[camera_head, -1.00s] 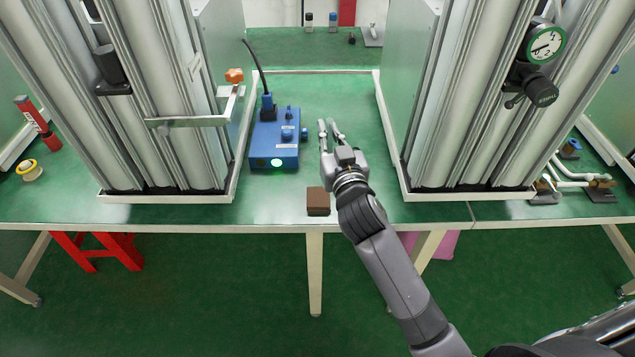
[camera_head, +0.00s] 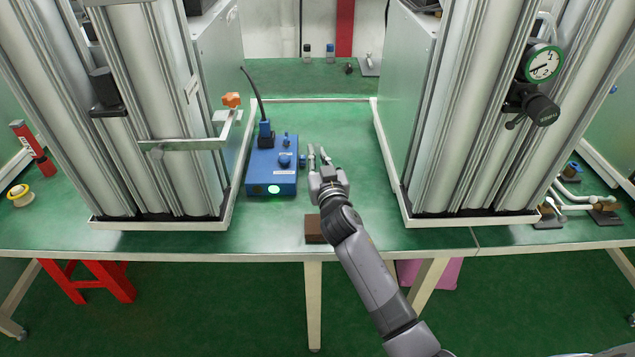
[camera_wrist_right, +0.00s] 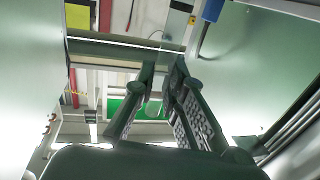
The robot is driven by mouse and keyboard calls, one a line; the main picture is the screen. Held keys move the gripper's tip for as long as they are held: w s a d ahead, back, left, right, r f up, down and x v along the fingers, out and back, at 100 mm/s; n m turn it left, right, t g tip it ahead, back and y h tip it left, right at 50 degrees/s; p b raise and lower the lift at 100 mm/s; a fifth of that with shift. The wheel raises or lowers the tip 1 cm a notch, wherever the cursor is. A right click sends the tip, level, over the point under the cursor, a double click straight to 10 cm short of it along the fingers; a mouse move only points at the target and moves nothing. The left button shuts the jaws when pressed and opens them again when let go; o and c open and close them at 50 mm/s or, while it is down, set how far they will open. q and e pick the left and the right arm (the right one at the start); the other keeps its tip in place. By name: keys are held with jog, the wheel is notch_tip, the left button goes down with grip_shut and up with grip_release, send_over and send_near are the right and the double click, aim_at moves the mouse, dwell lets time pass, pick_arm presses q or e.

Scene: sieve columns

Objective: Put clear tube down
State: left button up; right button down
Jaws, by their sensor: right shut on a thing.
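My right gripper (camera_head: 318,152) is above the green table, just right of the blue box. It also shows in the right wrist view (camera_wrist_right: 163,78), its two fingers close together. It is shut on the clear tube (camera_wrist_right: 153,108), which shows only as a faint, pale rounded shape between the fingers. The tube cannot be made out in the head view, and I cannot tell whether it touches the table. My left gripper is not in view.
The blue box (camera_head: 272,166) with a lit green button and a cable stands left of the gripper. A brown block (camera_head: 314,230) lies near the table's front edge. Tall metal columns stand at left (camera_head: 150,120) and right (camera_head: 455,120). Green table (camera_head: 335,115) is clear behind the gripper.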

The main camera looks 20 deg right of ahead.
aim_at(318, 169)
notch_tip(318, 169, down, 3)
jog(key=shift+f+b, duration=0.15)
jog(key=shift+b, duration=0.25)
jog(key=shift+f+b, duration=0.8)
jog(key=shift+f, duration=1.15)
jog(key=shift+f, duration=0.1)
jog(key=c, duration=1.7)
grip_release()
jog(key=shift+o, duration=0.2)
